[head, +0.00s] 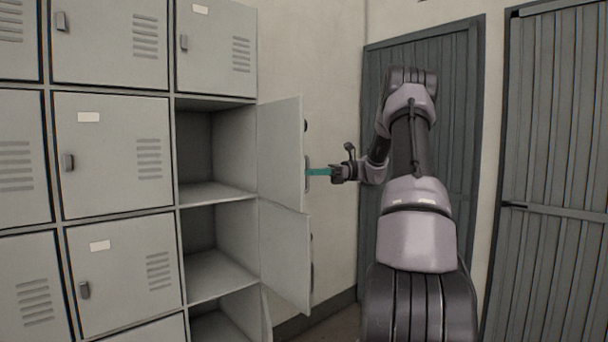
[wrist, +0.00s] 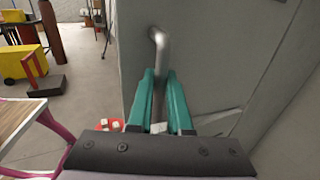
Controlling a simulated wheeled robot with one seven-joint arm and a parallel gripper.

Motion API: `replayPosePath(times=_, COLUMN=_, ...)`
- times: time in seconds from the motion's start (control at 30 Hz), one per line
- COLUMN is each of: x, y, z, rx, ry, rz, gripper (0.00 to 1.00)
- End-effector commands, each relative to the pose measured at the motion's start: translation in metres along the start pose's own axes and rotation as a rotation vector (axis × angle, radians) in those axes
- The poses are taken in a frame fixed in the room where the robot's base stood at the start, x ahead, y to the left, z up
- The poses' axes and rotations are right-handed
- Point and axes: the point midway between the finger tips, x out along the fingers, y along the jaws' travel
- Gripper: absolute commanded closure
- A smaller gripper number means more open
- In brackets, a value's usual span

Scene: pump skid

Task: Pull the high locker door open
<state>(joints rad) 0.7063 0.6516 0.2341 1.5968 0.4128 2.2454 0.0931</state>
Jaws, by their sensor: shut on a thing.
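The high locker door (head: 280,150) is a grey panel, swung wide open from its compartment (head: 197,150), so the shelf inside shows. Its metal handle (wrist: 161,48) shows in the wrist view between my teal fingers. My gripper (head: 318,172) reaches the outer face of the door from the right in the head view, and it also shows in the wrist view (wrist: 160,88). It is shut on the handle. Most of the door's outer face is turned away from the head view.
A second open door (head: 285,255) hangs just below, and part of another (head: 266,318) lower still. Shut lockers (head: 112,150) fill the left. Grey slatted doors (head: 555,160) stand at the right. The wrist view shows a yellow box (wrist: 22,62) and a table (wrist: 18,115).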

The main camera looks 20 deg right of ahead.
Motion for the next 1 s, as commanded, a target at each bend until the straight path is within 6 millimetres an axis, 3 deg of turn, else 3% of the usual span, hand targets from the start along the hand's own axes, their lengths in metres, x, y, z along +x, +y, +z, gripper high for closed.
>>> replayPosePath(times=0.43, x=0.000, y=-0.002, z=0.002, rx=-0.003, ry=-0.004, rz=0.001, gripper=1.00)
replayPosePath(times=0.47, x=0.000, y=-0.002, z=0.002, rx=-0.003, ry=-0.004, rz=0.001, gripper=0.71)
replayPosePath(times=0.5, x=0.000, y=-0.002, z=0.002, rx=-0.003, ry=-0.004, rz=0.001, gripper=0.56)
replayPosePath(times=0.53, x=0.000, y=-0.002, z=0.002, rx=-0.003, ry=-0.004, rz=0.001, gripper=0.53)
replayPosePath(times=0.83, x=-0.002, y=-0.001, z=0.001, rx=-0.002, ry=-0.002, rz=0.000, gripper=0.53)
replayPosePath(times=1.0, x=-0.020, y=-0.002, z=0.001, rx=-0.002, ry=-0.002, rz=-0.003, gripper=0.53)
